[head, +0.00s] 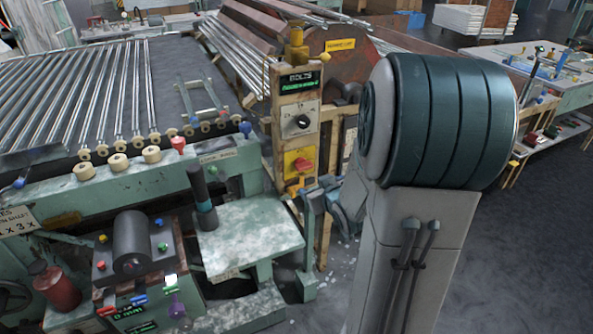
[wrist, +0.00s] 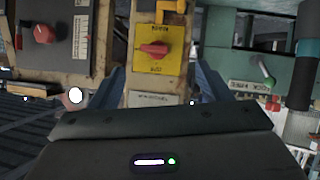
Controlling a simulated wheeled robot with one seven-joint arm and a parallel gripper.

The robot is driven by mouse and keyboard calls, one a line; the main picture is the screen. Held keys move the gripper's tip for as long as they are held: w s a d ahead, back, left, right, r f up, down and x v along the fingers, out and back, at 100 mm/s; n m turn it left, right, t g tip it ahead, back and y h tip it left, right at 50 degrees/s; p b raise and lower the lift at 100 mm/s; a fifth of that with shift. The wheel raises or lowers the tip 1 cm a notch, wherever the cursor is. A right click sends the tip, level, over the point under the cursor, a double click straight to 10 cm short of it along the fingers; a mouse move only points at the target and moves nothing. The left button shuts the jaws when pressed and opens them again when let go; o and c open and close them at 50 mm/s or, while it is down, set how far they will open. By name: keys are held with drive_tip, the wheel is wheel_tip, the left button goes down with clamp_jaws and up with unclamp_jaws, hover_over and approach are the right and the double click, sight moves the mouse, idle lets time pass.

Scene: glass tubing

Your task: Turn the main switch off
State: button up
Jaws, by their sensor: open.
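The likely main switch is a red rotary knob (head: 302,164) on a yellow plate (head: 291,158), low on a wooden post panel. In the wrist view the red knob (wrist: 153,49) sits on its yellow plate (wrist: 172,68), its handle lying roughly sideways. The plate lettering looks upside down and is too small to read surely. My gripper (wrist: 160,72) is open, with one blue finger on each side of the post below the plate in that view. The fingers appear apart from the knob, and nothing is held. In the head view my arm hides much of the gripper.
A black dial (head: 302,122) and a BOLTS display (head: 300,83) sit above the switch. An orange fitting (wrist: 172,6) is close to the plate. A green machine (head: 250,235) stands left of the post. Another red knob (wrist: 43,33) is on a grey box.

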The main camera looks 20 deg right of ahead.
sight(306, 168)
drive_tip(key=shift+d+f+t+y+b, duration=1.1)
drive_tip(key=shift+d+f+t+b, duration=0.65)
drive_tip(key=shift+f+t, duration=0.85)
drive_tip(key=shift+m, duration=0.3)
drive_tip(key=w, duration=1.2)
drive_tip(key=shift+w+a+r, duration=0.15)
drive_tip(key=shift+w+a, duration=0.25)
drive_tip(key=c, duration=1)
